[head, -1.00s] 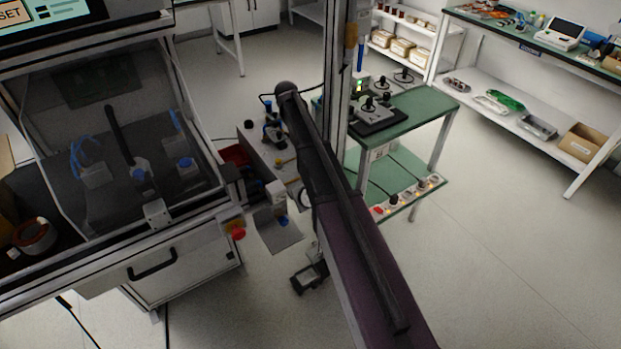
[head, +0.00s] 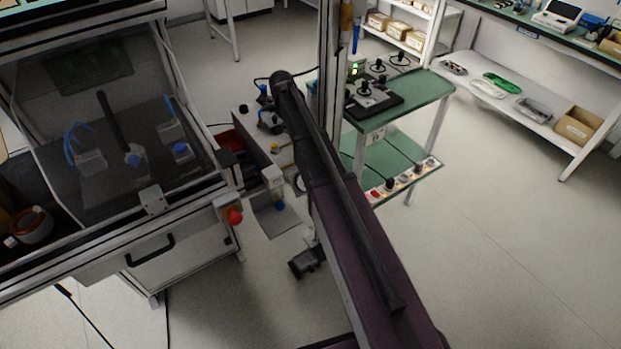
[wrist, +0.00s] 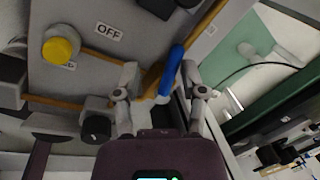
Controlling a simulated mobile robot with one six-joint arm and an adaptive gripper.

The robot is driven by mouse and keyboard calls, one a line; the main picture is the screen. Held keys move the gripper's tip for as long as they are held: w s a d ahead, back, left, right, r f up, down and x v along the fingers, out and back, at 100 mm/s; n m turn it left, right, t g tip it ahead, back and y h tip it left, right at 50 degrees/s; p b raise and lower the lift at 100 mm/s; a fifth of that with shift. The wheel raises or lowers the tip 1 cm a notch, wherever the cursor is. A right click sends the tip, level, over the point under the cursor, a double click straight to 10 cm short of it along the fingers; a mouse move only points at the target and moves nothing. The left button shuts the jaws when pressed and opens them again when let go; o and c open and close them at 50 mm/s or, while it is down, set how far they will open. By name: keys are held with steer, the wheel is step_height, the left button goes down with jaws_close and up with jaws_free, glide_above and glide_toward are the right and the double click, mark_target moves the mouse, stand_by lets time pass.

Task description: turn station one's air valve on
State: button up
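In the wrist view a blue lever handle (wrist: 172,68) stands beside a yellow-brown pipe (wrist: 152,78) on a grey panel. A plate reading OFF (wrist: 108,33) is up and left of it. My gripper (wrist: 160,76) is open, its two fingers apart with the blue handle and pipe showing between them. I cannot tell whether either finger touches the handle. In the head view my arm hides much of the station, and I cannot make out my gripper there. A small blue part (head: 281,206) shows low on the station's near side.
A yellow round knob (wrist: 60,50) and a black knob (wrist: 96,128) are on the panel left of my gripper. A green bench (head: 425,92) stands right of my arm, and a glazed cabinet (head: 100,150) on the left. Floor at the right is clear.

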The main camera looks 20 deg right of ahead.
steer(key=n, duration=0.1)
steer(key=s+n, duration=0.1)
steer(key=n, duration=0.1)
steer(key=shift+s+a, duration=0.15)
steer(key=shift+a, duration=0.05)
steer(key=n, duration=0.1)
steer(key=s+n+y, duration=0.1)
steer(key=n, duration=0.1)
step_height(320, 180, up, 14)
steer(key=s+p, duration=0.3)
steer(key=p, duration=1.1)
steer(key=s+f+n+b, duration=0.5)
steer(key=s+n, duration=0.3)
steer(key=s, duration=0.3)
steer(key=s+f+n+g+b, duration=0.1)
steer(key=s+f+n+b, duration=0.5)
steer(key=s+n, duration=0.3)
steer(key=s, duration=0.3)
steer(key=shift+f+g, duration=0.15)
steer(key=shift+g, duration=0.15)
steer(key=shift+s, duration=0.1)
steer(key=s+n, duration=0.2)
steer(key=shift+s+d, duration=0.1)
steer(key=shift+s, duration=0.2)
